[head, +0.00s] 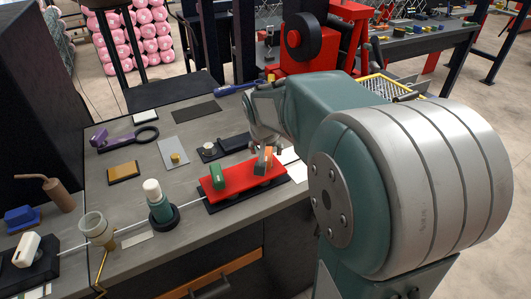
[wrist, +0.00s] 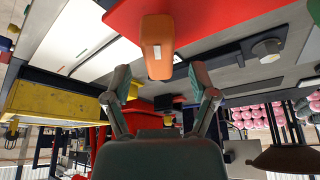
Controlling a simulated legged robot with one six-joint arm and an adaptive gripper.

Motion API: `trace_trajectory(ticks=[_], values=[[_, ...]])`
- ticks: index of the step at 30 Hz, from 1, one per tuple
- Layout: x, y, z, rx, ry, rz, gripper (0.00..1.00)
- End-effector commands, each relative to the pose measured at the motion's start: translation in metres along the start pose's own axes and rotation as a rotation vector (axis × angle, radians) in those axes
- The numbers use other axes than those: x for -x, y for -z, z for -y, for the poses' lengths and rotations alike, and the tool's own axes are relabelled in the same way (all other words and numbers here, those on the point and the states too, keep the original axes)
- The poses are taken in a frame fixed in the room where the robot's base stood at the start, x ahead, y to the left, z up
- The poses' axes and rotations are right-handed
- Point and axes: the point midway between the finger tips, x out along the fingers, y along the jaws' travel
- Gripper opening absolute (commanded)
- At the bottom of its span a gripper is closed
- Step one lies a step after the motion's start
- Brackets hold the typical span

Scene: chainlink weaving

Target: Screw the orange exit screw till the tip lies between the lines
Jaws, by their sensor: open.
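The orange exit screw (wrist: 157,32) shows large at the top middle of the wrist view, with a pale mark on its near face, against the red block (wrist: 215,15). In the head view the orange screw (head: 268,157) is at the right end of the red block (head: 238,183), partly hidden by my gripper. My gripper (wrist: 161,84) is open, its two fingers apart on either side below the screw's end; I see no contact. A white plate (wrist: 80,35) with thin red and green lines is left of the screw in the wrist view. The screw's tip is not clearly visible.
On the grey bench, a green piece (head: 218,175) stands on the red block. Left of it are a white-capped bottle (head: 153,192), a funnel (head: 95,226) and a thin white line. A yellow tray (head: 385,88) is behind my arm.

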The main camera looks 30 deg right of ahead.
Motion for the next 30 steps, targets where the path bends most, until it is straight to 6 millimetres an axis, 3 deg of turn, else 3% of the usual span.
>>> trace_trajectory(ticks=[6,15,17,20,21,30], values=[[-0.023,0.0,0.0,-0.001,0.0,0.001,0.74],[-0.026,0.0,0.0,-0.001,0.0,0.0,0.74],[-0.026,0.0,0.0,0.0,0.0,0.0,0.52],[-0.026,0.0,0.0,0.0,0.0,0.0,0.07],[-0.026,0.0,0.0,0.0,0.0,0.0,0.0],[-0.026,0.0,0.0,0.024,0.01,0.002,0.0]])
